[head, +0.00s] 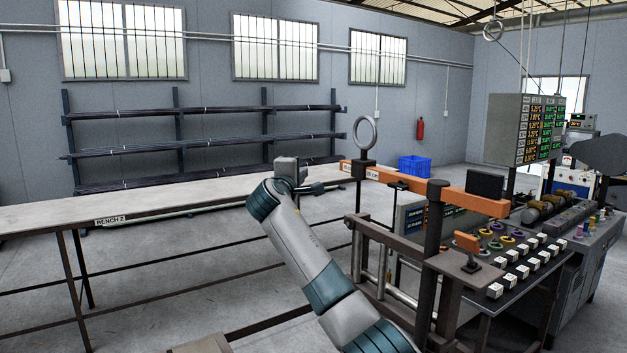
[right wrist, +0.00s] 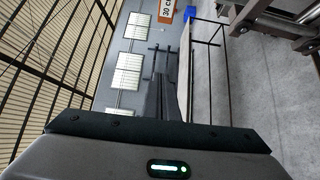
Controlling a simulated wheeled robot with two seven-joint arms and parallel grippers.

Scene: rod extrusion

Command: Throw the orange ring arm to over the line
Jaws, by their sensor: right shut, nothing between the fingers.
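The orange ring arm (head: 455,199) is a long, roughly level bar on a dark post at the right of the head view. A grey ring (head: 357,134) stands upright on a stub near its left end. A dark block sits near its right end. The bar's labelled end also shows at the top of the right wrist view (right wrist: 167,11). My right gripper (head: 317,188) is shut and empty, left of the bar's ring end and apart from it. Its dark fingers show in the right wrist view (right wrist: 172,75). My left gripper is out of view.
A long bench (head: 40,212) marked BENCH 2 runs behind my right arm. A dark frame (head: 372,234) stands below the bar. A smaller orange handle (head: 466,242), white blocks (head: 495,290) and coloured rings are at right. A blue crate (head: 415,166) is beyond.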

